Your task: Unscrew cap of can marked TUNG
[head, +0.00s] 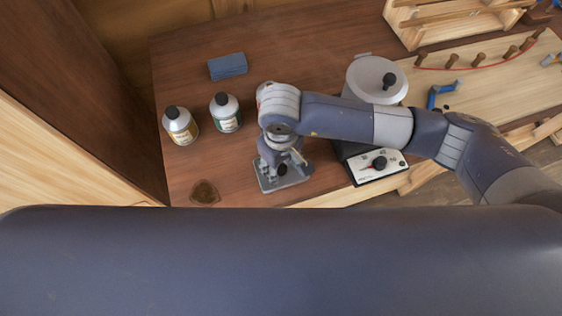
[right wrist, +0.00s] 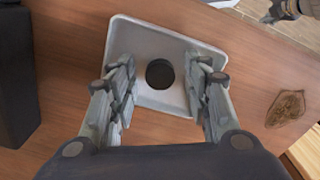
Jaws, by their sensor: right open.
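A grey, square-topped can (head: 288,184) stands near the table's front edge. In the right wrist view its pale rimmed top (right wrist: 146,42) carries a round black cap (right wrist: 160,74) near the middle. No lettering shows on it, so I cannot tell whether it reads TUNG. My right gripper (head: 283,164) is directly above the can. In the right wrist view its fingers (right wrist: 160,82) are open, one each side of the cap, with gaps to it. A grey jointed part at the top right there looks like my left gripper (right wrist: 284,10), mostly cut off.
Two labelled bottles with black caps (head: 180,126) (head: 225,113) stand to the left. A brown patch (head: 204,192) lies beside the can. A blue block (head: 227,66) lies behind. A lidded pot (head: 376,80) on a control-panel unit (head: 378,165) stands right.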

